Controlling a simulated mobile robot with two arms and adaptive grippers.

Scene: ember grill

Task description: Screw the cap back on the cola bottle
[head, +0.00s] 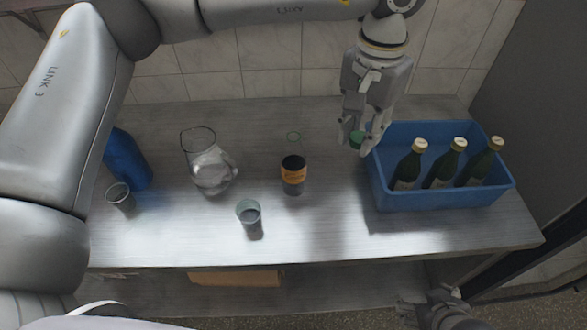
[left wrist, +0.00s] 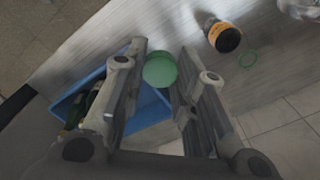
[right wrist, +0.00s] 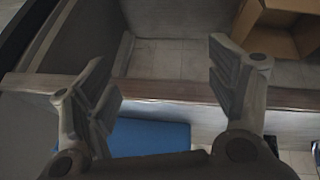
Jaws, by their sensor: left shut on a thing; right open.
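The green cap (head: 356,139) is between the fingertips of my left gripper (head: 360,145), which is shut on it above the table. The cap also shows in the left wrist view (left wrist: 160,69) between the two fingers. The cola bottle (head: 293,174), with dark contents and an orange label, stands on the table to the left of that gripper; they are apart. A thin green ring (head: 293,136) shows just above it; its clear upper part is hard to make out. My right gripper (right wrist: 158,65) is open and empty, low in front of the table.
A blue crate (head: 445,203) with 3 dark green bottles stands at the right. A glass jug (head: 211,177), two cups (head: 249,214) (head: 119,196) and a blue bottle (head: 130,160) stand at the left. A cardboard box (right wrist: 268,32) is on the lower shelf.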

